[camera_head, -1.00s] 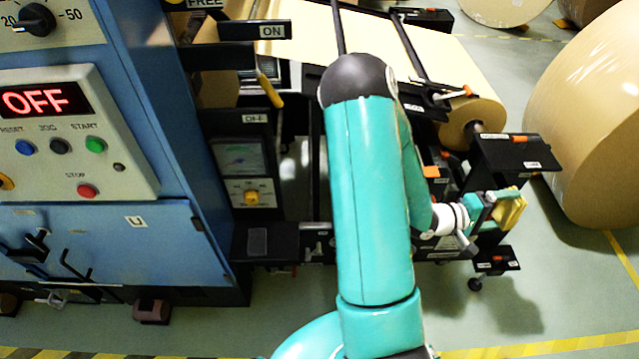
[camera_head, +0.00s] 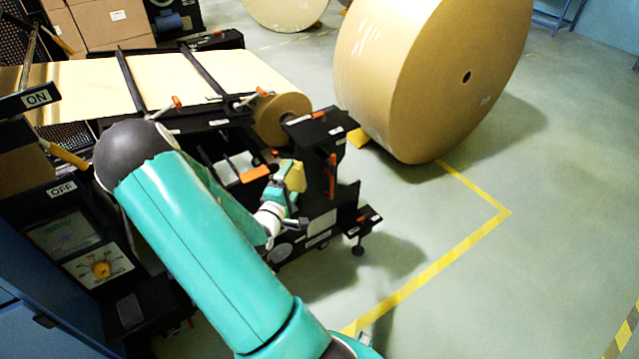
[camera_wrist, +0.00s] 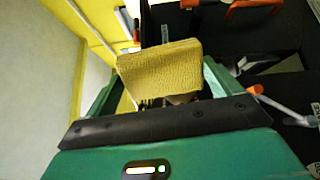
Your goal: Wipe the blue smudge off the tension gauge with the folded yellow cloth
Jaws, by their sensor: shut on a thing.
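My gripper (camera_head: 288,188) is shut on the folded yellow cloth (camera_head: 296,176), which sticks out past the fingertips. In the wrist view the cloth (camera_wrist: 160,66) shows as a textured yellow pad between the green fingers. The gripper is beside the right end of the black machine frame, close to its orange-handled parts. A dial gauge (camera_head: 62,232) with a pale face is at the lower left of the head view, well to the left of the gripper. A faint greenish-blue patch shows on its face, but I cannot tell whether it is the smudge.
A black shelf (camera_head: 322,131) and an orange handle (camera_head: 332,172) stand near the gripper. A small brown roll (camera_head: 280,118) lies across the machine. A large kraft roll (camera_head: 420,75) stands on the floor behind. The green floor (camera_head: 540,250) on the right is clear.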

